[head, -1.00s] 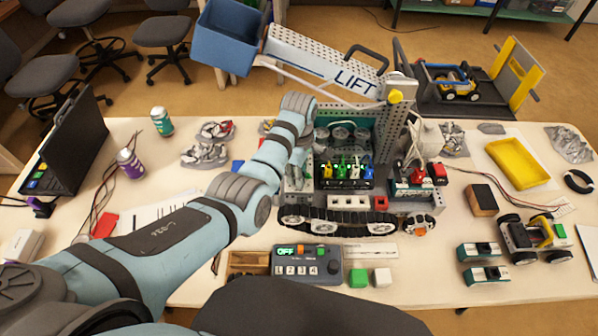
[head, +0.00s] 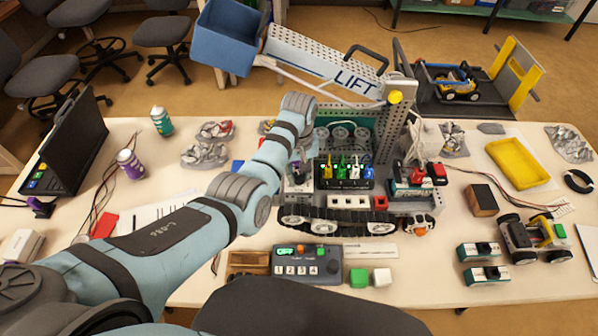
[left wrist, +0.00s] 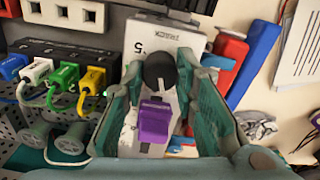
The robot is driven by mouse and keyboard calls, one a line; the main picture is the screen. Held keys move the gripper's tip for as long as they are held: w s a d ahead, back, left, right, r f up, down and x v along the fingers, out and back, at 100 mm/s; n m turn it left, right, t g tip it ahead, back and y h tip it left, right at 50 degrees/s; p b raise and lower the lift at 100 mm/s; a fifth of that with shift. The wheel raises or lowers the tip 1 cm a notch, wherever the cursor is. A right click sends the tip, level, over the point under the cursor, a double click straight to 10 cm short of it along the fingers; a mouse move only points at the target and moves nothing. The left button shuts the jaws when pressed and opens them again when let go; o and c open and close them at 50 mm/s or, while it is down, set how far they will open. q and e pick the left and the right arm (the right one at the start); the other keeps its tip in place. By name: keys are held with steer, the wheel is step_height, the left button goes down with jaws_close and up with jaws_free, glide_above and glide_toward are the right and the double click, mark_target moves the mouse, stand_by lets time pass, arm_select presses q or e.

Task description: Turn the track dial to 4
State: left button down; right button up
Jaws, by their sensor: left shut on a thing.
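The black track dial (left wrist: 160,70) has a white pointer line and sits on a light grey panel (left wrist: 182,40). The panel carries the word TRACK and a 5; no 4 can be read. The pointer runs toward the purple block (left wrist: 155,122) below the dial in the left wrist view. My left gripper (left wrist: 161,80) is shut on the dial, one finger on each side. In the head view my left gripper (head: 299,165) is at the left end of the tracked vehicle (head: 340,215), and the dial cannot be made out. My right gripper is not in view.
Plugs in several colours (left wrist: 60,75) with cables stand left of the fingers in the left wrist view. A control box (head: 308,265) with a lit green display and numbered buttons lies in front of the vehicle. Green (head: 358,277) and white (head: 382,277) cubes lie beside it.

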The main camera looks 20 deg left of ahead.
arm_select(q)
steer(key=m, duration=0.4)
steer(key=shift+s+f+m, duration=0.25)
steer(key=shift+m, duration=0.05)
steer(key=m, duration=0.3)
steer(key=shift+m, duration=0.3)
steer(key=m, duration=0.3)
steer(key=shift+m, duration=2.2)
steer(key=c, duration=1.6)
jaws_free()
steer(key=shift+o, duration=0.2)
steer(key=shift+w, duration=0.15)
steer(key=shift+r, duration=0.1)
